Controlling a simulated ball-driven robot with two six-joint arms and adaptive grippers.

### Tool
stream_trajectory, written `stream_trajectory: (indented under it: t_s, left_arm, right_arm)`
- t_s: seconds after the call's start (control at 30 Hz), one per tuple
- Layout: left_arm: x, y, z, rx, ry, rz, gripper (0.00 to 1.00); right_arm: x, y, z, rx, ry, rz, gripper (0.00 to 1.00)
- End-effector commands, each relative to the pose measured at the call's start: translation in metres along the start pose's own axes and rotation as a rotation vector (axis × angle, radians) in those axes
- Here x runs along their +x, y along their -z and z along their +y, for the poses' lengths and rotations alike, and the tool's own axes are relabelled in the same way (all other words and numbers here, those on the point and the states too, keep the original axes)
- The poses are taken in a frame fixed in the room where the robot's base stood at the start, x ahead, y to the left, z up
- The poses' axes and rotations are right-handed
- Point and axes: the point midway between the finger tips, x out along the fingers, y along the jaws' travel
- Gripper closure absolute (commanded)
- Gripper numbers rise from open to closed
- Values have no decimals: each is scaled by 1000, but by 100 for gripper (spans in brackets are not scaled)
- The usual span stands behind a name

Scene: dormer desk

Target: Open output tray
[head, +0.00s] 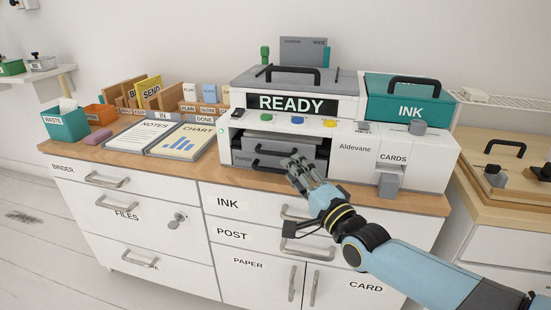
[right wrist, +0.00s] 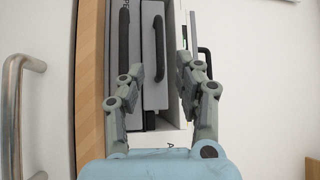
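The white printer (head: 428,160) marked Aldevane stands on the desk with a dark front opening. In it an upper grey tray (head: 290,136) with a dark handle sits above a lower tray marked PAPER (head: 243,157), which has its own dark handle. Both look pushed in; no label shows on the upper one. My right gripper (head: 297,164) is in front of the opening, its fingers apart and empty. In the right wrist view the fingers (right wrist: 161,82) spread to either side of the upper grey tray (right wrist: 155,50); contact cannot be told. My left gripper is not in view.
A READY panel (head: 291,104) and a teal INK box (head: 410,97) top the printer. A grey lever (head: 389,184) juts out at the CARDS part. The wooden desk edge (head: 230,178) and drawer handles (head: 295,212) lie below. Notes and a chart (head: 184,141) lie to the left.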

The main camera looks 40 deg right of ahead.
Motion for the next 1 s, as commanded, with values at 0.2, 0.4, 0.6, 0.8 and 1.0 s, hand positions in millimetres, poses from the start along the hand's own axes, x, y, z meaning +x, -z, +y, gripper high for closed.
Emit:
stream_trajectory:
  t_s: [0.2,0.4,0.6,0.8,1.0]
  left_arm:
    - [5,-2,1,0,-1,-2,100]
    - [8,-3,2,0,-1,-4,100]
    - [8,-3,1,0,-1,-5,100]
    - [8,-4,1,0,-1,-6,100]
    - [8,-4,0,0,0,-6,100]
  right_arm:
    - [44,0,1,0,0,1,66]
    - [65,0,2,0,-3,1,66]
    - [70,0,1,-1,-4,1,66]
    - [69,0,1,-1,-4,1,74]
    - [69,0,1,-2,-4,1,100]
